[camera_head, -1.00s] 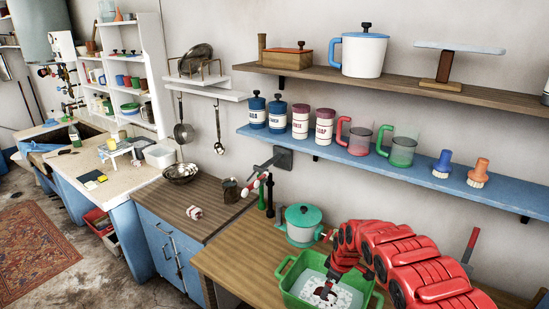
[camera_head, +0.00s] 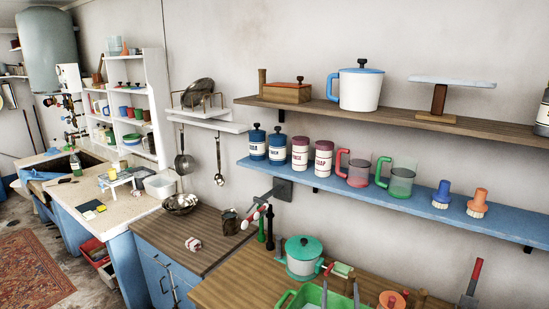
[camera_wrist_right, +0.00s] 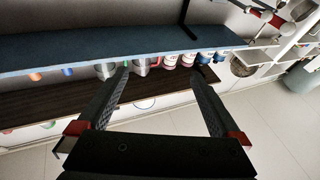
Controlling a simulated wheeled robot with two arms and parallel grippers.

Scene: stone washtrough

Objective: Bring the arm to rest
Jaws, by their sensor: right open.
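My right gripper (camera_head: 340,284) shows at the bottom edge of the head view as two dark grey fingers pointing up. They stand apart in front of the green basin (camera_head: 286,299), with nothing seen between them. The rest of the right arm is out of the picture. In the right wrist view the open fingers (camera_wrist_right: 160,74) reach toward the shelves, which appear upside down, and the gap between them is empty. My left gripper is not in view.
A teal-lidded pot (camera_head: 303,258) stands behind the basin on the wooden counter (camera_head: 235,280). Above are a blue shelf (camera_head: 330,185) with canisters, mugs and brushes, and a wooden shelf (camera_head: 310,103). A red-handled tool (camera_head: 472,280) stands at the right.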

